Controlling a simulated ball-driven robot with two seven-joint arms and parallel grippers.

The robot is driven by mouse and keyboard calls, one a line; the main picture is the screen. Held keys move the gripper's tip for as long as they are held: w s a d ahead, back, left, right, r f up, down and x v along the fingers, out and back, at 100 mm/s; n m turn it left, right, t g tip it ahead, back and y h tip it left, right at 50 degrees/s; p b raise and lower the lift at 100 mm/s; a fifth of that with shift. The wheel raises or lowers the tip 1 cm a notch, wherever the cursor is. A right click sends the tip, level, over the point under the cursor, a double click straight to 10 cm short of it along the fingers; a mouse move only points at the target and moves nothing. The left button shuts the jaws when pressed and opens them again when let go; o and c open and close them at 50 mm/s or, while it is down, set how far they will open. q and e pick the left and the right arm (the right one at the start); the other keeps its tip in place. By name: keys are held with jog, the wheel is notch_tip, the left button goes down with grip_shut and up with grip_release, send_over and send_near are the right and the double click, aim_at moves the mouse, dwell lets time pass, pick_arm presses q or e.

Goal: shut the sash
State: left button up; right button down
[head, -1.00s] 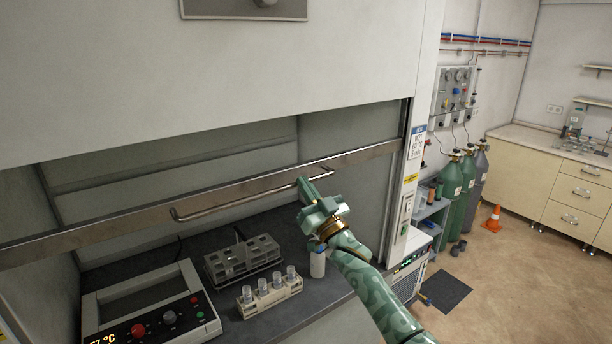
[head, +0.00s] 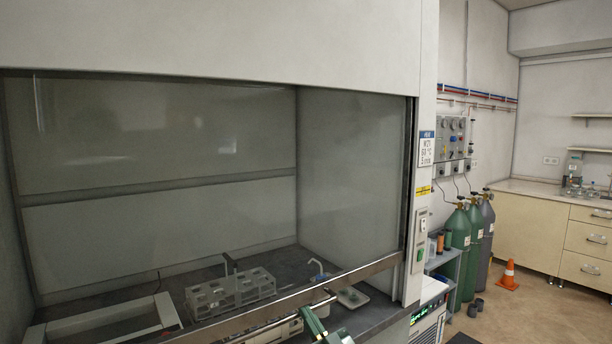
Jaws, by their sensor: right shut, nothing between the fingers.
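The sash of the fume hood shows as a clear pane (head: 160,130) with a metal bottom rail (head: 365,271). The rail slants from the bottom edge of the view up to the right side post, low in the hood opening. My right gripper (head: 309,316) is at the bottom edge, shut and empty, just in front of the rail. I cannot tell whether it touches the rail or its handle. My left gripper is out of view.
Right of the hood are gas cylinders (head: 460,240), a shelf cart (head: 446,262) and an orange cone (head: 509,275) on open floor.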

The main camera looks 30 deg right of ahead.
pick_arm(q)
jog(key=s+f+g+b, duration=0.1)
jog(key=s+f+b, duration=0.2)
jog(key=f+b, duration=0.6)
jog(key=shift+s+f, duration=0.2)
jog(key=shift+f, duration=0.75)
pick_arm(e)
notch_tip(320, 180, down, 16)
jog(key=shift+r, duration=0.15)
jog(key=shift+w, duration=0.1)
notch_tip(320, 180, up, 6)
jog(key=p, duration=0.4)
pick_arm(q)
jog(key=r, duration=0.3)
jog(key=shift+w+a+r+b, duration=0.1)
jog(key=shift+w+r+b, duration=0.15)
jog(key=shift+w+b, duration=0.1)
pick_arm(e)
jog(key=a+v, duration=0.1)
jog(key=v, duration=1)
jog(key=shift+d+f, duration=0.45)
jog(key=shift+f, duration=0.1)
